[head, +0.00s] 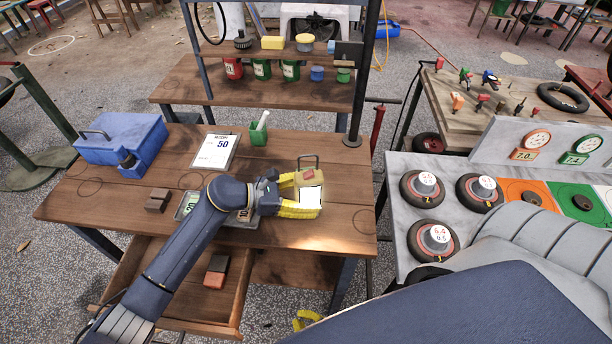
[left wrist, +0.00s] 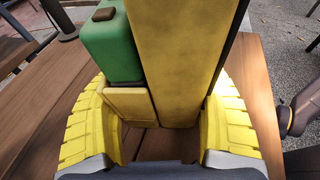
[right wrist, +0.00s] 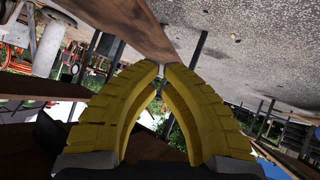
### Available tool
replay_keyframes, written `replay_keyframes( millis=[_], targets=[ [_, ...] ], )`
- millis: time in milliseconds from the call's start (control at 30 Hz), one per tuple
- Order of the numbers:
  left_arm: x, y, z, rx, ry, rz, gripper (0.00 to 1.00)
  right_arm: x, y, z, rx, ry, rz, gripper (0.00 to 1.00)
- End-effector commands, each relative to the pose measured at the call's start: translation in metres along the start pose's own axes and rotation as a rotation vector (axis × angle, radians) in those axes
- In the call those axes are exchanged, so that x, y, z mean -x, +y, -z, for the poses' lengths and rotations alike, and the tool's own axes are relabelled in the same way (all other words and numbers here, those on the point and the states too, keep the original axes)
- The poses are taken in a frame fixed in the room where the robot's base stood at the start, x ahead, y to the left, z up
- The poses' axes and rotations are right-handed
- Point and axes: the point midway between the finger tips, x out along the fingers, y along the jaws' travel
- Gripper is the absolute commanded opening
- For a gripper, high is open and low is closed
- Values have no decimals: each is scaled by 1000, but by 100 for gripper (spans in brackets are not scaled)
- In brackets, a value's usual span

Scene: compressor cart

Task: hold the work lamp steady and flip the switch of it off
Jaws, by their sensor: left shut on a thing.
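The work lamp (head: 309,176) is a yellow box with a top handle and a bright white face. It stands on the wooden table near its right end. My left gripper (head: 291,194) has its yellow fingers around it and is shut on it. In the left wrist view the yellow lamp body (left wrist: 176,60) lies between the fingers, beside a green block (left wrist: 108,45) with a small brown knob. I cannot tell whether that knob is the switch. My right gripper (head: 306,318) is low in front of the table, mostly hidden by my right arm. In the right wrist view its empty fingers (right wrist: 163,70) are together at the tips.
A drawer (head: 235,292) stands open in front.

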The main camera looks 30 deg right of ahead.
Motion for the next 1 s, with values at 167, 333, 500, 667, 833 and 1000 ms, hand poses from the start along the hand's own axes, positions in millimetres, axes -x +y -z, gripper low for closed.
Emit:
replay_keyframes(
  millis=[167, 333, 500, 667, 833, 1000],
  targets=[
    [0, 0, -2, -2, -2, 0, 53, 18, 25, 102, 74, 229, -92, 0],
    [0, 0, -2, -2, -3, 0, 53, 54, 53, 194, 148, 437, -200, 0],
    [0, 0, -2, -2, -3, 0, 53, 107, 82, 281, 221, 633, -328, 0],
    [0, 0, -2, -2, -3, 0, 53, 170, 108, 352, 290, 803, -465, 0],
    [0, 0, -2, -2, -3, 0, 53, 239, 140, 408, 347, 941, -621, 0],
    [0, 0, -2, -2, -3, 0, 53, 266, 202, 414, 339, 920, -763, 0]
  ],
)
